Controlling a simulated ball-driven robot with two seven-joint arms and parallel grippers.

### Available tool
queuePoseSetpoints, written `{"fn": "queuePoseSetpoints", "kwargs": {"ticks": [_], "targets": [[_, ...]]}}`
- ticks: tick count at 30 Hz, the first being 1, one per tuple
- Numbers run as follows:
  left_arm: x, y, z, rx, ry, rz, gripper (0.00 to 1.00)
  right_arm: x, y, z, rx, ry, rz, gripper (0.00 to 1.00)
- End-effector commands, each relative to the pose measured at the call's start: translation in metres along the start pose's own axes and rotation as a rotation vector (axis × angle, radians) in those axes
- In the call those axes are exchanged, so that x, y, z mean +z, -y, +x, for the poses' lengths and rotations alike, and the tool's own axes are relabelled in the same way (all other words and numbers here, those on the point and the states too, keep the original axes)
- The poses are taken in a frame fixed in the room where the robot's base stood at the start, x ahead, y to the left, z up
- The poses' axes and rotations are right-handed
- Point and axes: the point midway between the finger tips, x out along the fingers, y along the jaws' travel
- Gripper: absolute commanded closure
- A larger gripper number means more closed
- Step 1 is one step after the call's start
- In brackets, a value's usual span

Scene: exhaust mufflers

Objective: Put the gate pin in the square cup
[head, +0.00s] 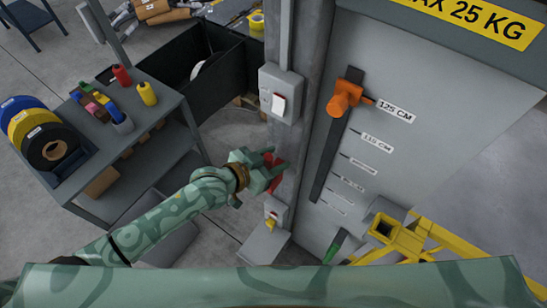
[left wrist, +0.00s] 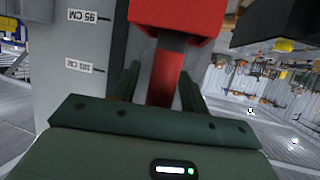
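A red part (head: 274,162) with a block-like head and a narrower shaft, which looks like the gate pin, sits at the grey post. In the left wrist view its red head (left wrist: 178,14) is above and its shaft runs down between my fingers. My left gripper (head: 273,172) is open around the shaft, with a gap visible on the left side; contact on the right side is unclear. The left gripper also shows in the left wrist view (left wrist: 160,88). A yellow square-mouthed holder (head: 384,229), which looks like the square cup, is at lower right. My right gripper is not in view.
A grey panel (head: 420,110) with height marks and an orange knob (head: 343,98) stands to the right. A switch box (head: 281,92) is on the post. A grey cart (head: 165,165) with bottles and spools stands at left. Yellow bars (head: 450,238) flank the holder.

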Motion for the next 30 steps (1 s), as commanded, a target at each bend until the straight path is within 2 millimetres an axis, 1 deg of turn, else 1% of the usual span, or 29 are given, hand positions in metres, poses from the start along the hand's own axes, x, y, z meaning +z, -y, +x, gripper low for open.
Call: {"fn": "queuePoseSetpoints", "kwargs": {"ticks": [5, 7, 11, 15, 18, 21, 24, 30], "targets": [[-0.004, 0.000, -0.003, 0.000, -0.001, 0.000, 0.56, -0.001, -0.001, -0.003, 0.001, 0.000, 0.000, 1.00], [-0.003, 0.001, -0.012, -0.001, 0.001, 0.000, 0.56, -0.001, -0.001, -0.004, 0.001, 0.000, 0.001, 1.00], [-0.003, 0.000, -0.040, 0.000, 0.002, 0.001, 0.56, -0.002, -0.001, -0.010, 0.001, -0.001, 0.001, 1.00], [-0.002, 0.000, -0.074, -0.001, 0.003, 0.001, 0.56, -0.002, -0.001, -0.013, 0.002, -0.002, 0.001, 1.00], [-0.003, 0.000, -0.095, 0.001, 0.002, 0.001, 0.56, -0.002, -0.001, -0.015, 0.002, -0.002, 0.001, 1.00], [-0.002, 0.000, -0.110, 0.000, 0.002, 0.001, 0.56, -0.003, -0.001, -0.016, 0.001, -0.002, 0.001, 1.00], [-0.002, 0.000, -0.118, 0.001, 0.001, 0.000, 0.56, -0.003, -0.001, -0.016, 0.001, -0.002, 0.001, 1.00], [-0.003, 0.000, -0.121, 0.000, -0.001, 0.000, 0.56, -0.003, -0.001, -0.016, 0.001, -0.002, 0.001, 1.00]]}}
